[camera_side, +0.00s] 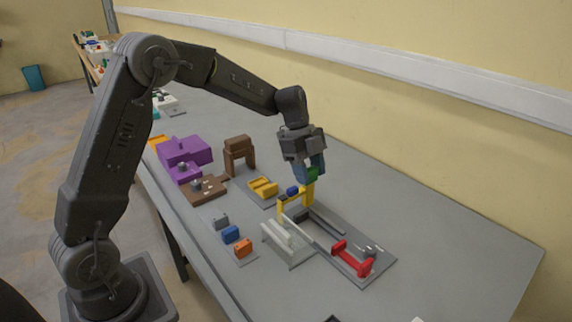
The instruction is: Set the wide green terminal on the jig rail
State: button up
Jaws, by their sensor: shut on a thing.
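My gripper (310,168) is shut on the wide green terminal (312,174). Only a small part of the terminal shows between and below the blue-grey fingers. It is held above the far-left end of the jig, close over a yellow upright post (308,195). I cannot tell whether the terminal touches the post. The jig has a dark base plate (377,266) with a long grey rail (327,220) along it. A small blue block (292,191) sits by the yellow part, just left of the gripper.
A red bracket (352,259) stands at the jig's near end. A clear rack (287,243) is left of it. Grey, blue and orange blocks (231,234) lie in a row. Yellow (263,187), brown (238,150) and purple fixtures (186,151) stand farther left. The table's right side is clear.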

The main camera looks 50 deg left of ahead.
jog(key=shift+m, duration=0.3)
jog(key=shift+w+d+f, duration=0.1)
jog(key=shift+d+f, duration=0.1)
jog(key=shift+f, duration=3.5)
jog(key=shift+w+d+f, duration=0.1)
jog(key=shift+d+f, duration=0.05)
jog(key=shift+f, duration=3.55)
